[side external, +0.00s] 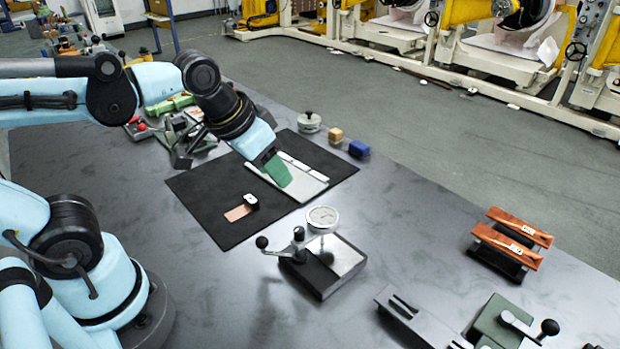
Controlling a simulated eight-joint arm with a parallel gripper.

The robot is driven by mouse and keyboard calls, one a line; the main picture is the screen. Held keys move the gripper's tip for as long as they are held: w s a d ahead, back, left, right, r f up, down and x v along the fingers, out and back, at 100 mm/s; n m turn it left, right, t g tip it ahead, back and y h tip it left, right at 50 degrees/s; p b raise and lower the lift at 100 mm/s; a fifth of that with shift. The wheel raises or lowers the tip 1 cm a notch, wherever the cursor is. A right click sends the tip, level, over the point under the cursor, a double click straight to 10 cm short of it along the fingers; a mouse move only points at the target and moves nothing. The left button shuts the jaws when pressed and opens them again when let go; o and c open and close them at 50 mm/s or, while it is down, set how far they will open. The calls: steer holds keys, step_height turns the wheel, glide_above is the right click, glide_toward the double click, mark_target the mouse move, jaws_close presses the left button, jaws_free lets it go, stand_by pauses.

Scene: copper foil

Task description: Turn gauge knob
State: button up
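The gauge stands on a dark block with a pale metal top plate (337,256), on the grey table. Its round white dial (322,218) faces up toward the camera. A dark upright knob (299,234) stands at the left of the block. A lever with a black ball end (262,242) sticks out to the left. My gripper (280,174) is above the black mat, up and left of the gauge and apart from it. A green piece shows at its tip; I cannot tell whether it is a finger or something held. The finger gap is hidden.
The black mat (205,192) bears a pale tray (310,182) and a copper strip (237,213) with a small black-and-white block. A round metal weight (309,122), wooden cube (335,135) and blue block (359,149) stand behind. Copper-coloured bars (507,247) stand right. Table between gauge and bars is clear.

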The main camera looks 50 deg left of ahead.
mark_target(299, 229)
steer(key=d+r+m+g, duration=0.1)
steer(key=d+r+g, duration=0.4)
steer(key=d, duration=0.3)
steer(key=shift+s+a+f, duration=0.1)
steer(key=shift+s+f, duration=0.05)
steer(key=shift+f, duration=2.85)
steer(key=shift+s+a+f, duration=0.1)
steer(key=shift+s+f, duration=0.05)
steer(key=shift+f, duration=2.85)
steer(key=shift+c, duration=0.4)
jaws_close()
